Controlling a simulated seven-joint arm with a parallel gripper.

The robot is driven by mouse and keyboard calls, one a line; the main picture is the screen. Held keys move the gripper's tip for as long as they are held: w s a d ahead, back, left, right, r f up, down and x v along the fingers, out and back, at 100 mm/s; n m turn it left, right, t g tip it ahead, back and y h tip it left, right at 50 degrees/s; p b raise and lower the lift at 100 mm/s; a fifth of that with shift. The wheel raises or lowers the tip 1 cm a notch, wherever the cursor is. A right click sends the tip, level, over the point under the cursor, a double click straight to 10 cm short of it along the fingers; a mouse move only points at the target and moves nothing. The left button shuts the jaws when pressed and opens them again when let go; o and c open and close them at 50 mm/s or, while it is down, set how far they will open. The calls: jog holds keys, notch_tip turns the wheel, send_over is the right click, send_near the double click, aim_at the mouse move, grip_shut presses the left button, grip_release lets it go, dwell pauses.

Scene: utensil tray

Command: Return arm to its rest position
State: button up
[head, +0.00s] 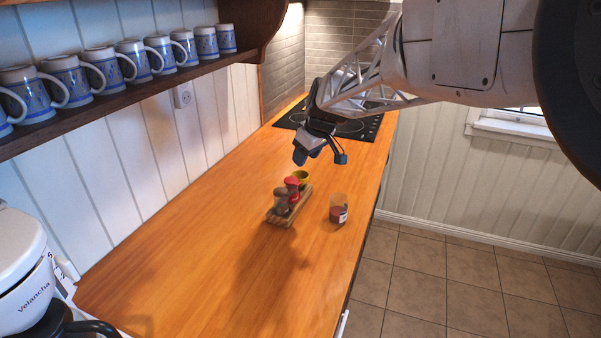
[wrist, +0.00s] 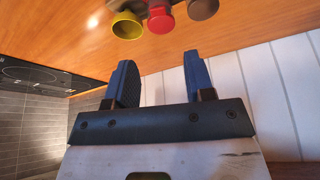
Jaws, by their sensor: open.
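My gripper (head: 322,152) is open and empty, held in the air above the wooden counter, a little beyond and above a small wooden tray (head: 279,222). In the wrist view its two dark fingers (wrist: 160,82) are spread apart with nothing between them. On the tray stand a brown shaker (head: 281,202), a red shaker (head: 292,184) and a yellow cup (head: 301,177). The wrist view also shows the yellow cup (wrist: 127,25), the red shaker (wrist: 160,20) and the brown one (wrist: 202,8) beyond the fingertips, apart from them. A glass jar with red contents (head: 338,212) stands right of the tray.
A dark cooktop (head: 345,127) lies at the counter's far end. A shelf (head: 130,95) with several blue-patterned mugs runs along the left wall. A white coffee maker (head: 22,270) stands at the near left. The near counter (head: 210,280) is clear.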

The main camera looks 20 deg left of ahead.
dwell(0.5)
jog(key=s+d+r+m+h, duration=0.15)
jog(key=s+d, duration=0.25)
jog(key=d, duration=0.5)
jog(key=s+d+r+m, duration=0.3)
jog(key=s+d, duration=0.1)
jog(key=d, duration=0.5)
jog(key=s+d+r+m+h, duration=0.15)
jog(key=s+d, duration=0.25)
jog(key=d, duration=0.5)
jog(key=s+d+f+m, duration=0.2)
jog(key=s+d+m, duration=0.2)
jog(key=s+d, duration=0.5)
jog(key=s+d+f+m+t+h, duration=0.1)
jog(key=s+d+m, duration=0.3)
jog(key=s+d, duration=0.5)
jog(key=s+f, duration=0.1)
jog(key=s, duration=0.5)
jog(key=shift+s+d+f+h, duration=0.25)
jog(key=shift+s+d+h, duration=0.05)
jog(key=shift+s+d, duration=0.05)
